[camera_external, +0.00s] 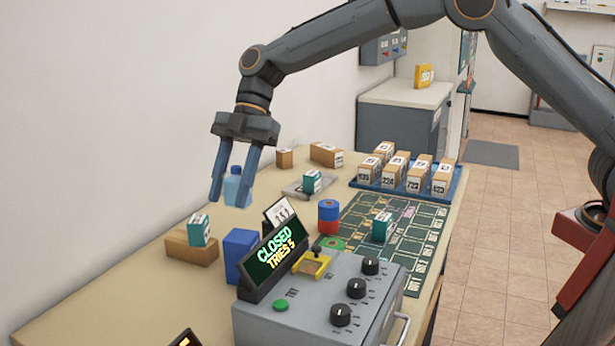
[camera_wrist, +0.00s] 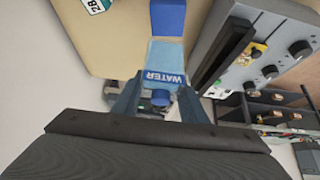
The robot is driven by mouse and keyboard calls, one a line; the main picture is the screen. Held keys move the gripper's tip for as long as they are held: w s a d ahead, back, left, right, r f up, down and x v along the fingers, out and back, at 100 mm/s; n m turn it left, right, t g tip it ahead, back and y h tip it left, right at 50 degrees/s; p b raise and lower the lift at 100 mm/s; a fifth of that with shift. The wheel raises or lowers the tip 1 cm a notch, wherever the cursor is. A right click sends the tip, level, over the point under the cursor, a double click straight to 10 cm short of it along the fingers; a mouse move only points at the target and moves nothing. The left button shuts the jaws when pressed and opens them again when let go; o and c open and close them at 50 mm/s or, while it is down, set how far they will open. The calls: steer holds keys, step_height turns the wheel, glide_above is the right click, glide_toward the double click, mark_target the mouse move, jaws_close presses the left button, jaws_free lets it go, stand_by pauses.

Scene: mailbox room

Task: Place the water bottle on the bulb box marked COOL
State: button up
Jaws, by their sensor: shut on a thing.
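The light-blue water bottle (camera_external: 234,188) is between the two fingers of my gripper (camera_external: 232,180), which is shut on it. In the wrist view, the bottle (camera_wrist: 165,58) shows its WATER label and dark-blue cap between the fingers (camera_wrist: 158,98). It is near the wall side of the table; I cannot tell if its base touches the top. Three small teal-and-white boxes are in view: one on a brown block (camera_external: 198,230), one on a grey plate (camera_external: 312,182), one on the green board (camera_external: 381,227). Their markings are too small to read, so I cannot tell which is COOL.
A blue box (camera_external: 239,255) and a sign reading CLOSED TRIES 5 (camera_external: 276,255) stand in front, beside a grey control panel (camera_external: 320,305) with knobs. A blue tray (camera_external: 407,188) of numbered cartons is at the back right. Bare table lies front left.

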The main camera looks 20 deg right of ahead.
steer(key=shift+f+p, duration=1.1)
steer(key=shift+f, duration=2.25)
steer(key=shift+f, duration=0.1)
steer(key=o, duration=1.1)
steer(key=b+v, duration=0.4)
steer(key=v, duration=0.8)
steer(key=shift+b, duration=0.4)
